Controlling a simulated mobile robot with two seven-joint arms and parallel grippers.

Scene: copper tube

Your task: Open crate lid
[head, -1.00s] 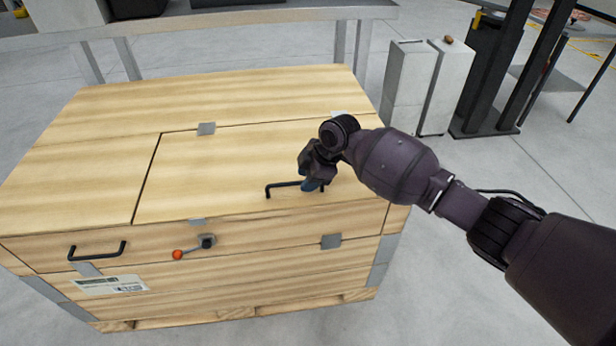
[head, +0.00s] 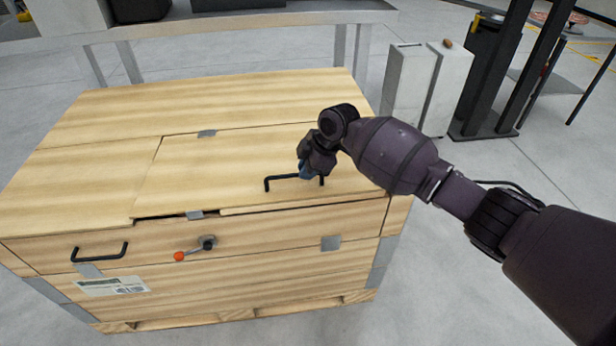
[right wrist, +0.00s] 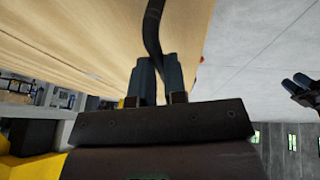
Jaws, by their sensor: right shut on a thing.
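A large wooden crate (head: 240,270) stands on the floor in the head view. Its lid (head: 225,170) is raised slightly, with a dark gap along the front edge. A black bar handle (head: 283,178) sits on the lid near its front. My right gripper (head: 311,176) is shut on the right part of this handle. In the right wrist view the fingers (right wrist: 158,82) close around the dark handle bar (right wrist: 152,30). A latch with a red knob (head: 180,256) is on the front face below the lid. My left gripper is not in the head view.
A second black handle (head: 98,252) and a paper label (head: 112,286) are on the crate's front left. A grey table (head: 260,22) stands behind the crate. White bins (head: 410,85) and a black stand stand at the back right. Open floor lies right of the crate.

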